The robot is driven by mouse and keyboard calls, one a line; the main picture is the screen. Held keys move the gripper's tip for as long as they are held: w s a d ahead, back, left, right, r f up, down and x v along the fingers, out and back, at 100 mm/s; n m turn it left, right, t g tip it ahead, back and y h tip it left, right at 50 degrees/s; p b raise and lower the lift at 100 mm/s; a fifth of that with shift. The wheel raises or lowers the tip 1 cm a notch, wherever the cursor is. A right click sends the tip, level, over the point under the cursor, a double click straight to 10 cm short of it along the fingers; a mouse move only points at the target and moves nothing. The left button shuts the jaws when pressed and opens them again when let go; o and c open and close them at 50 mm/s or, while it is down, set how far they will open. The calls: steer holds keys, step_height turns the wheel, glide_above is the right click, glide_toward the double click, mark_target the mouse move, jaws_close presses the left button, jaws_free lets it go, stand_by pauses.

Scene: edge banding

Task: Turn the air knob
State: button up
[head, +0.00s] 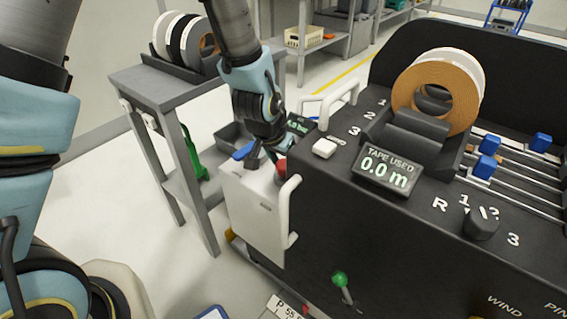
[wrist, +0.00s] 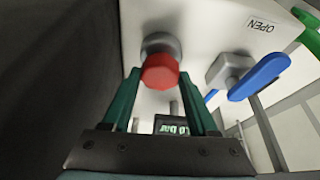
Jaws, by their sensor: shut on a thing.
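The red air knob (head: 281,170) sits on the white unit (head: 258,212) at the left end of the dark machine. In the wrist view the knob (wrist: 160,72) has a red cap on a grey round base. My gripper (head: 267,158) is at the knob, and in the wrist view its green fingers (wrist: 158,80) stand on both sides of the cap, shut on it. The fingers hide part of the knob in the head view. A small pressure display (head: 300,124) is beside it; it also shows in the wrist view (wrist: 172,128), its digits hard to read.
A white handle (head: 291,215) and a white button (head: 324,148) are near my gripper. A grey shelf (head: 170,80) stands left.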

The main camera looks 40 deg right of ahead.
steer(key=shift+n, duration=0.3)
steer(key=o, duration=1.4)
steer(key=v, duration=1)
steer(key=shift+s+a+r, duration=0.1)
steer(key=shift+a+r, duration=0.05)
steer(key=shift+r, duration=0.2)
